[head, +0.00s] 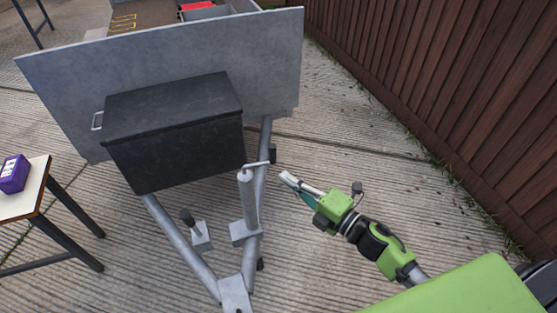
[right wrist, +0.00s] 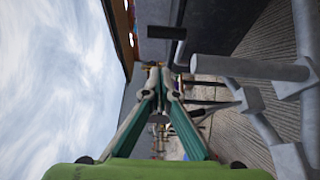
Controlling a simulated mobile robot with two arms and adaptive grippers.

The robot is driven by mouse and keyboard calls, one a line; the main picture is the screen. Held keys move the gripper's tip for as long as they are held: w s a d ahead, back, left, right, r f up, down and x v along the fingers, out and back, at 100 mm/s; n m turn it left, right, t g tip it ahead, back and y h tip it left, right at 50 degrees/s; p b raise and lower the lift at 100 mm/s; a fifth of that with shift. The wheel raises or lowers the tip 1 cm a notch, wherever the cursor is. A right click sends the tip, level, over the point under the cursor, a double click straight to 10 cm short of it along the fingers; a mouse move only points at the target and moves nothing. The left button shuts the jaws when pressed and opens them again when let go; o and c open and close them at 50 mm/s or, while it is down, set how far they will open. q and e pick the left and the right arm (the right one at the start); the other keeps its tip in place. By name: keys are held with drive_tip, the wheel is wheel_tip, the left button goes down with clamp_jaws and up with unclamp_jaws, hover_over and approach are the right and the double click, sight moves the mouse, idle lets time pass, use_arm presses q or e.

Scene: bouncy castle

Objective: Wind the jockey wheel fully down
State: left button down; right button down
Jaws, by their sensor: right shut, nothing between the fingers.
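The jockey wheel's grey tube (head: 247,200) stands upright on the right bar of the trailer's drawbar. Its bent crank handle (head: 256,166) sits on top, with a black grip (head: 273,153) pointing to the right side. My right gripper (head: 287,180) is shut and empty, just right of the crank and apart from it. In the right wrist view the shut fingertips (right wrist: 155,72) show below the black grip (right wrist: 166,33), and the tube (right wrist: 245,68) lies across the right. The wheel at the bottom is mostly hidden behind the drawbar. My left gripper is out of view.
A black box (head: 175,140) sits on the drawbar before the grey trailer panel (head: 270,60). A lever with a black knob (head: 188,217) stands left of the tube. A table with a purple box (head: 14,174) is at left. A wooden fence (head: 450,80) runs along the right.

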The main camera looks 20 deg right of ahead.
drive_tip(key=w, duration=0.6)
drive_tip(key=shift+w+a+p, duration=0.2)
drive_tip(key=shift+p, duration=0.25)
drive_tip(key=shift+d, duration=0.1)
drive_tip(key=shift+w+d+n+g+y+b, duration=0.1)
drive_tip(key=shift+w+n+g+y+b, duration=0.2)
drive_tip(key=shift+y+b, duration=0.1)
